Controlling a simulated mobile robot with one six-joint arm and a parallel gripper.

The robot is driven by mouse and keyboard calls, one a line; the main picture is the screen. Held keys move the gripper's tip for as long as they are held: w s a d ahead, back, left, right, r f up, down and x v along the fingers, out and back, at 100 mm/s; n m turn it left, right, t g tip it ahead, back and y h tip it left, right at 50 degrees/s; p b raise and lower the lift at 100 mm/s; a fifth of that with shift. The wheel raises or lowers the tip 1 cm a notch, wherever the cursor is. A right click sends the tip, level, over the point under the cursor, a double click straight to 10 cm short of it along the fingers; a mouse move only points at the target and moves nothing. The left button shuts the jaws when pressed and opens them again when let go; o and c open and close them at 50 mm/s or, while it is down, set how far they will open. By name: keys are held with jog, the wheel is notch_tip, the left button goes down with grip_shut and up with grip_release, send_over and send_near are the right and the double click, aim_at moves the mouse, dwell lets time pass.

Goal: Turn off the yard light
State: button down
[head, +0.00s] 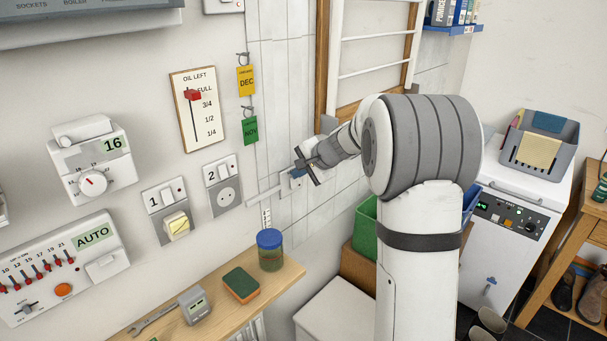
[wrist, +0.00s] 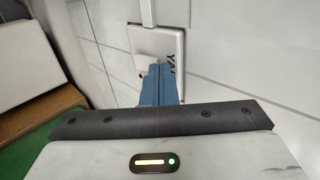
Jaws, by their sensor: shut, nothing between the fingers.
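The yard light switch is a white wall plate (wrist: 172,45) with dark letters starting "YA" in the wrist view. The rest of its label is hidden behind my fingers. A pale raised rocker (wrist: 145,62) sits on it, just left of my fingertips. My gripper (wrist: 158,68) has its blue fingers shut together with nothing between them, in front of the plate. Whether they touch the rocker I cannot tell. In the head view my gripper (head: 297,173) is at the tiled wall, partly covering the switch plate (head: 285,184). The light itself is not seen.
Numbered switch plates 1 (head: 168,209) and 2 (head: 222,186) are on the wall to the left. A wooden shelf (head: 285,277) below holds a blue-lidded jar (head: 270,250) and a sponge (head: 241,284). A green crate (head: 364,228) stands low beside my arm.

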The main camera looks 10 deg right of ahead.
jog(key=shift+d+f, duration=0.1)
jog(key=shift+d, duration=0.05)
jog(key=b+v, duration=0.2)
jog(key=v, duration=1.1)
jog(key=shift+s+f, duration=0.2)
jog(key=shift+s, duration=0.05)
